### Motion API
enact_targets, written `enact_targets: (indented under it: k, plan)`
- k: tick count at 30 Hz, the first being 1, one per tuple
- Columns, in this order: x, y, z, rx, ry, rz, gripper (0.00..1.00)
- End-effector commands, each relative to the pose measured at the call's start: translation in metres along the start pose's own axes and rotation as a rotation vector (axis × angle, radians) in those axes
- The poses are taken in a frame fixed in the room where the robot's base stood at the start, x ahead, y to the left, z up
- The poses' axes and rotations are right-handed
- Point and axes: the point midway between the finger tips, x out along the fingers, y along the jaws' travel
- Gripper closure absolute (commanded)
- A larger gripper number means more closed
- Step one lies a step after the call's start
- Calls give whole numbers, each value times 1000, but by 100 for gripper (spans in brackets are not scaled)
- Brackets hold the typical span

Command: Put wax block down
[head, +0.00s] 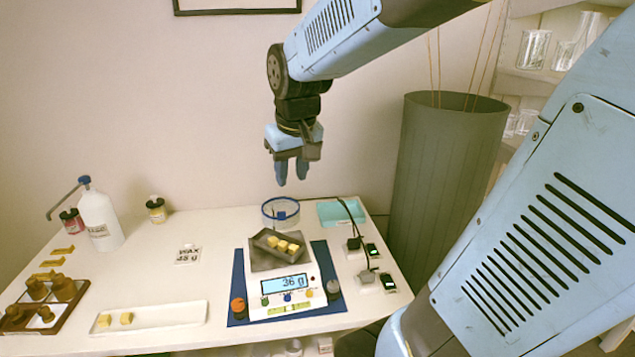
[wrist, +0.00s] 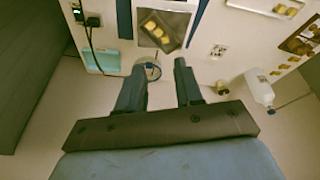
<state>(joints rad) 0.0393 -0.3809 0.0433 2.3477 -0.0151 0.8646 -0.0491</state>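My gripper (head: 291,180) hangs high above the back of the table, behind the scale. In the wrist view its two fingers (wrist: 160,66) stand apart with nothing between them. Three yellow wax blocks (head: 283,246) lie in a tilted dark dish (head: 262,236) on the scale (head: 257,309); the blocks also show in the wrist view (wrist: 158,32). The scale's display (head: 284,284) reads 36 g. Two more wax blocks (head: 126,318) lie on the left part of a long white tray (head: 180,314). A card (head: 188,254) reads WAX and seemingly 48 g.
A clear round vessel (head: 281,212) stands behind the scale, below my gripper. A teal tray (head: 328,214) and cabled devices (head: 367,275) are at the right. A white pump bottle (head: 100,220), small jars and a brown rack (head: 62,290) are at the left.

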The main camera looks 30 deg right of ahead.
Motion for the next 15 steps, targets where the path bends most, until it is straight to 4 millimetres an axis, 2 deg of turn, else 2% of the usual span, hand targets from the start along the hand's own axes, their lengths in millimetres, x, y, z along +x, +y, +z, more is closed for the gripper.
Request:
enact_targets:
  k: [1, 7, 12, 15]
  plan:
    - [-10, 0, 10, 6, 24, 0, 65]
    - [-37, -2, 50, 33, 99, -5, 65]
    - [-51, -3, 79, 53, 150, -13, 65]
    - [-55, -4, 90, 61, 170, -17, 65]
